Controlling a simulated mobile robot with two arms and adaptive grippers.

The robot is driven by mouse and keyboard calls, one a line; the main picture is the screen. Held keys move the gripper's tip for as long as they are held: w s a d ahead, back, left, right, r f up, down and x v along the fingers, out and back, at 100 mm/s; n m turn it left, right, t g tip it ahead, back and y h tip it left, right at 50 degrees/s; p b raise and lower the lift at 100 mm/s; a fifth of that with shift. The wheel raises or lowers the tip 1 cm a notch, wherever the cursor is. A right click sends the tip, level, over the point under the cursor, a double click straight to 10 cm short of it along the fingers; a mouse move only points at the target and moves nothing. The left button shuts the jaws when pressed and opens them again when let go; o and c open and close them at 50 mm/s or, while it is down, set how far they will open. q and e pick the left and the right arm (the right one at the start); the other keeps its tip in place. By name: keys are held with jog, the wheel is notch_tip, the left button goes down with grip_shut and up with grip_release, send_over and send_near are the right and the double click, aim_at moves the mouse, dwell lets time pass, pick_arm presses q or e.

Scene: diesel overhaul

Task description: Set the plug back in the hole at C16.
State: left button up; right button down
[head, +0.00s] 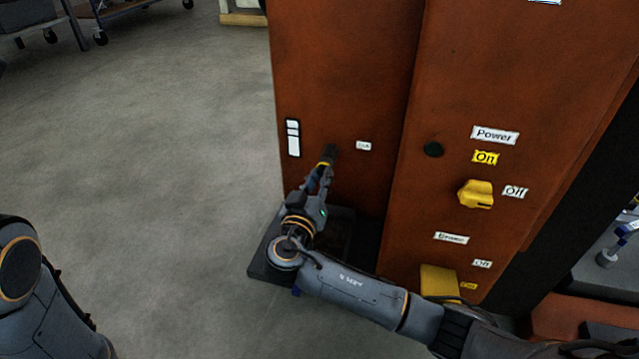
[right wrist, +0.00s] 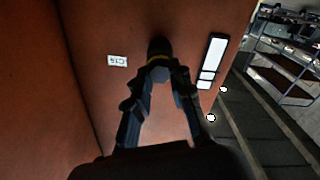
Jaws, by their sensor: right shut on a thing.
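My right gripper (head: 327,166) is shut on the plug (head: 329,152), which is dark with a yellow band. In the right wrist view the plug (right wrist: 158,47) sits between the fingertips (right wrist: 160,72), its dark end toward the orange-brown panel. The C16 label (right wrist: 117,61) is on that panel, left of the plug there; in the head view the label (head: 364,146) is to its right. The hole itself is not visible; the plug and fingers cover that spot. I cannot tell whether the plug touches the panel. My left gripper is out of view; only part of its arm shows.
A gauge-like strip with white windows (head: 293,138) is on the panel left of the plug. Open floor (head: 150,150) lies left.

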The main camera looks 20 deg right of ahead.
jog(key=shift+f+m+b, duration=0.3)
jog(key=shift+m+b, duration=0.15)
jog(key=shift+m, duration=0.05)
jog(key=c, duration=1.6)
grip_release()
jog(key=shift+r, duration=0.3)
jog(key=o, duration=0.5)
